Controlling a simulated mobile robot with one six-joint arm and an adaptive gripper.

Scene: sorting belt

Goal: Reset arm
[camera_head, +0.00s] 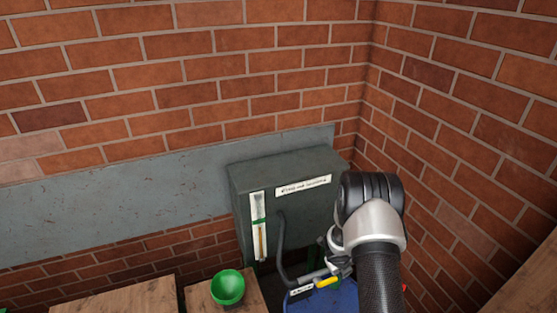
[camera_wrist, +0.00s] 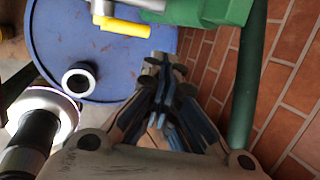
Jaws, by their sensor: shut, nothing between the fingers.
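My gripper (camera_wrist: 164,68) shows in the wrist view with its fingers together and nothing between them. It points over the blue drum (camera_wrist: 55,42). In the head view my arm (camera_head: 373,210) rises at the right, in front of the grey cabinet (camera_head: 300,215).
A yellow handle (camera_wrist: 122,27) and green machine part (camera_wrist: 215,12) lie close beyond my fingers. The blue drum also shows in the head view (camera_head: 335,301). A green bowl (camera_head: 228,287) stands on a wooden crate (camera_head: 203,298). A brick wall (camera_head: 465,130) closes the right side.

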